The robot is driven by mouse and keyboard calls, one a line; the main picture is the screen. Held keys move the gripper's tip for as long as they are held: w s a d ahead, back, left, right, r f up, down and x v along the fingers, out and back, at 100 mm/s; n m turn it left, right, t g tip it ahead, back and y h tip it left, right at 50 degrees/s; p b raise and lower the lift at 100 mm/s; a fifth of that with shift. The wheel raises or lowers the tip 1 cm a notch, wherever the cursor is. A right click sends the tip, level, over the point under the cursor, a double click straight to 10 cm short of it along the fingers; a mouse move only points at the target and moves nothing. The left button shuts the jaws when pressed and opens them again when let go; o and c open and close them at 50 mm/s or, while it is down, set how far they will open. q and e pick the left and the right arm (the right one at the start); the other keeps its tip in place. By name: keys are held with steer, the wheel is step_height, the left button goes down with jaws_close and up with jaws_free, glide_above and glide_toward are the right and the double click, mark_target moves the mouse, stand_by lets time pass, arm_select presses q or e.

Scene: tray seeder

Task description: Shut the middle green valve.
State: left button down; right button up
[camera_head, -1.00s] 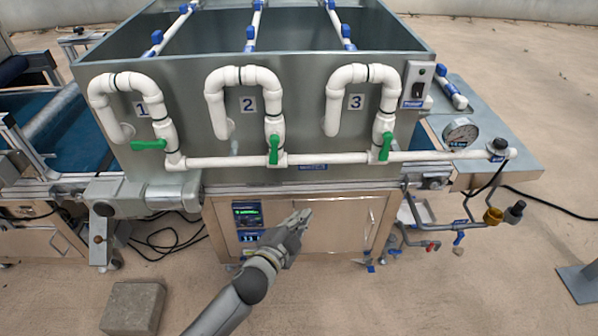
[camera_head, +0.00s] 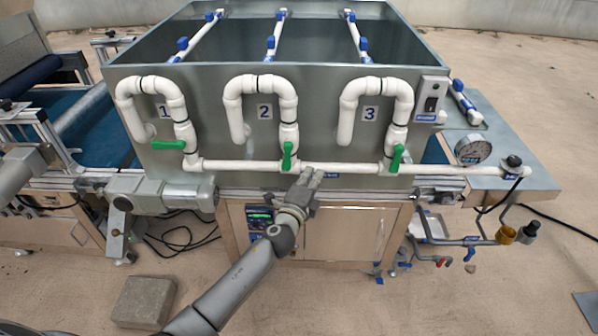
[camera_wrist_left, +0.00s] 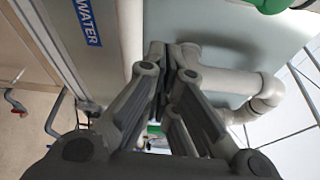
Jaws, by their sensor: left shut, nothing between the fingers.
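The middle green valve (camera_head: 287,155) sits under the number 2 on the white pipe, its handle upright, in line with the pipe. My left gripper (camera_head: 311,174) is shut and empty, in front of the horizontal pipe, just below and right of that handle. It looks apart from the handle; the depth gap is hard to judge. In the left wrist view the closed fingertips (camera_wrist_left: 172,62) point towards the white pipework. A small green patch shows between the finger links there, and a green part (camera_wrist_left: 268,5) is cut off at the top edge. My right gripper is out of view.
The left green valve (camera_head: 168,145) has its handle level; the right green valve (camera_head: 397,158) has its handle near upright. A horizontal white pipe (camera_head: 345,168) runs along the tank (camera_head: 330,85). A gauge (camera_head: 473,149) stands right. A stone block (camera_head: 143,302) lies on the floor.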

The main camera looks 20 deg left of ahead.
mark_target(287, 157)
arm_select(q)
steer(key=a+p, duration=0.1)
steer(key=a, duration=0.3)
steer(key=shift+r, duration=0.15)
steer(key=shift+d, duration=0.1)
steer(key=shift+w+p, duration=0.1)
steer(key=shift+p, duration=0.2)
